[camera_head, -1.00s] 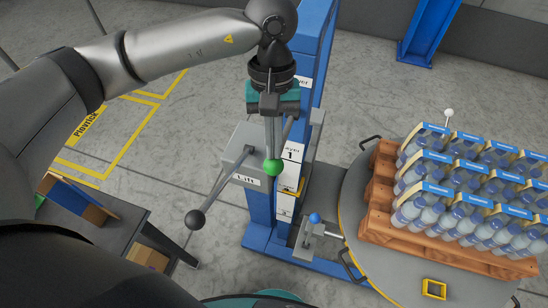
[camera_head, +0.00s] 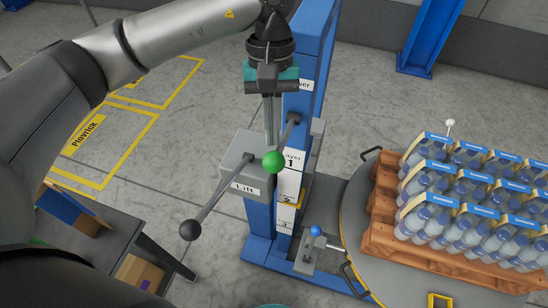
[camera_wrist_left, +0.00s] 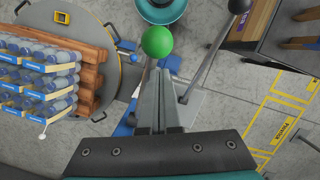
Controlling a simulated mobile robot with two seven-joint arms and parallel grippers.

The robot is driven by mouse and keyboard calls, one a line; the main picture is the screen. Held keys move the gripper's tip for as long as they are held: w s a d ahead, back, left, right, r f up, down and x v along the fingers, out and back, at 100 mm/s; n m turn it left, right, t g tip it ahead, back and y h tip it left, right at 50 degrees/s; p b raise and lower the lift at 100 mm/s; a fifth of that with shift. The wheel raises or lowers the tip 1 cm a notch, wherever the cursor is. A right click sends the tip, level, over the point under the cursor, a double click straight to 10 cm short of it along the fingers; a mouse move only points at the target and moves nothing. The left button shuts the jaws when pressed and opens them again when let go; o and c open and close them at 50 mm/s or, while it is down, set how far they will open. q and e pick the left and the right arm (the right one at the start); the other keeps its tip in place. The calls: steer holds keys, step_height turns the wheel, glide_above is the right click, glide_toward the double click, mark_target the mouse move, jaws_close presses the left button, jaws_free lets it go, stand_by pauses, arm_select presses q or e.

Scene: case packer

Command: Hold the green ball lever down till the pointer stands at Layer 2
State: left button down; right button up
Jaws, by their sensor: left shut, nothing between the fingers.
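The green ball (camera_head: 273,161) of the lever sits in front of the blue post, beside the grey Lift box (camera_head: 236,165). My left gripper (camera_head: 272,145) points down, its fingers shut and empty, with the tips just above or at the ball. In the left wrist view the green ball (camera_wrist_left: 157,41) shows just beyond the closed fingertips (camera_wrist_left: 164,72); I cannot tell whether they touch. The layer plates on the post show Layer 1 (camera_head: 292,160) on top, with lower plates partly hidden. A yellow mark (camera_head: 291,197) shows around the second plate; its exact reading is unclear.
A black ball lever (camera_head: 190,230) sticks out left of the Lift box. A blue ball lever (camera_head: 315,231) stands right of the post. A round table (camera_head: 352,215) carries a wooden pallet (camera_head: 385,243) with bottle packs (camera_head: 450,190). A dark table (camera_head: 105,238) is at lower left.

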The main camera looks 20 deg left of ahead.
arm_select(q)
steer(key=v, duration=1.4)
steer(key=shift+r, duration=0.2)
steer(key=shift+w, duration=0.1)
steer(key=t+p, duration=0.1)
steer(key=p, duration=0.2)
glide_toward(274, 153)
steer(key=shift+d+f+y, duration=0.25)
steer(key=shift+f+y, duration=0.05)
steer(key=shift+f, duration=0.15)
steer(key=shift+f, duration=0.15)
steer(key=shift+s+d+f+b, duration=0.15)
steer(key=shift+f+b, duration=0.35)
steer(key=shift+f, duration=0.65)
steer(key=shift+s+a+f+b, duration=0.15)
steer(key=shift+f+b, duration=0.35)
steer(key=shift+f, duration=0.6)
steer(key=shift+s+d+f+b, duration=0.2)
steer(key=shift+f+b, duration=0.3)
steer(key=shift+f, duration=0.65)
